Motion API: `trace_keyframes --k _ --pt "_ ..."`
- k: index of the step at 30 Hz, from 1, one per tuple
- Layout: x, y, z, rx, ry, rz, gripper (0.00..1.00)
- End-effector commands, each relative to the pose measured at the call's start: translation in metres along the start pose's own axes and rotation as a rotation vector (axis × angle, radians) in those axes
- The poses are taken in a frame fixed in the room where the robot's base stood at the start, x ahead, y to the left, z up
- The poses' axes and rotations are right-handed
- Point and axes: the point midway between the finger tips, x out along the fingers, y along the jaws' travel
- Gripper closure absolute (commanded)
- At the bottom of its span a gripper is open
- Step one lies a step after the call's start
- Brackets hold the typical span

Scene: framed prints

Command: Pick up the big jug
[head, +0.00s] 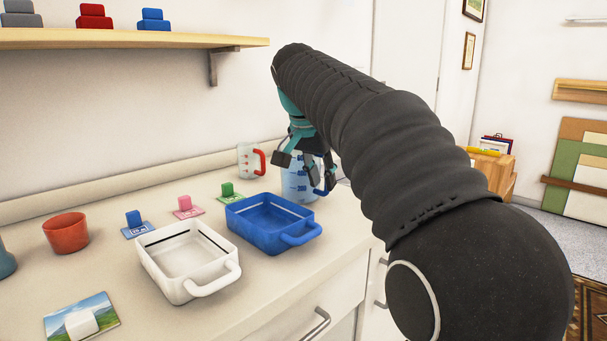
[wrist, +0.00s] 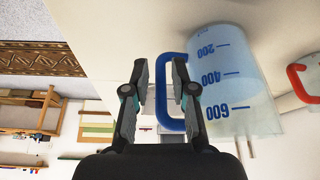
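The big jug (head: 298,186) is clear with blue markings and a blue handle, upright at the far end of the counter. In the wrist view the jug (wrist: 235,85) appears upside down, with its blue handle (wrist: 163,112) to the left of its body. My gripper (head: 305,168) is at the jug, partly in front of it in the head view. In the wrist view my gripper (wrist: 160,75) is open, with the handle's upright bar between its fingers. The right finger overlaps the handle opening; I cannot tell whether either finger touches it.
A smaller jug with a red handle (head: 247,161) stands left of the big jug. A blue tray (head: 238,222) and a white tray (head: 152,261) stand nearer, with small stamp-like blocks behind them. A red cup (head: 66,232) is at left. A shelf (head: 120,40) runs above.

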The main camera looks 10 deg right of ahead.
Motion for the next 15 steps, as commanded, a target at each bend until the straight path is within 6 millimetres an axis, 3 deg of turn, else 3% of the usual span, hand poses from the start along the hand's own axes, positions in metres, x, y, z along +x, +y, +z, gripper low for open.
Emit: trace_keyframes --k 4,13,15 --pt "0.01 0.0 -0.02 0.002 0.0 0.0 0.74" --pt "0.019 0.0 -0.018 0.0 0.001 -0.001 0.74" --pt "0.019 0.0 -0.018 0.0 0.001 -0.001 0.89"
